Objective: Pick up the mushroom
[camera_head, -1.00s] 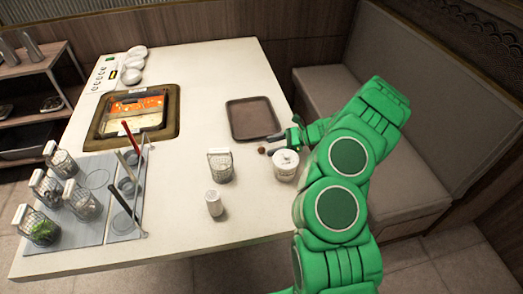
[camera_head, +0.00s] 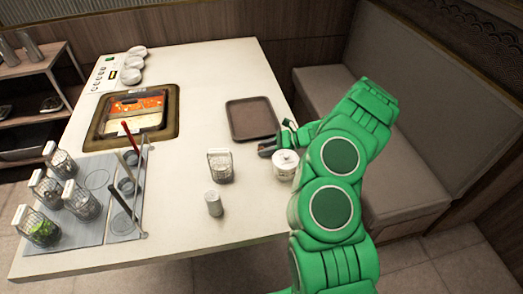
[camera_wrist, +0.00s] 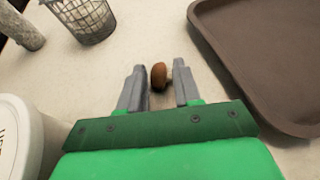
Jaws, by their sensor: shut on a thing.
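The small brown mushroom (camera_wrist: 158,75) shows in the wrist view between the two grey fingertips of my gripper (camera_wrist: 157,69). My gripper is shut on it, low over the white table. In the head view my gripper (camera_head: 267,150) is just in front of the brown tray, beside the white lidded tub. There the mushroom is hidden by the fingers.
The brown tray (camera_head: 252,104) lies behind my gripper. The white tub (camera_head: 286,165) stands close in front. A wire basket (camera_head: 220,166) and a small shaker (camera_head: 214,203) stand to the left. A hot pot (camera_head: 148,101) is set in the table.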

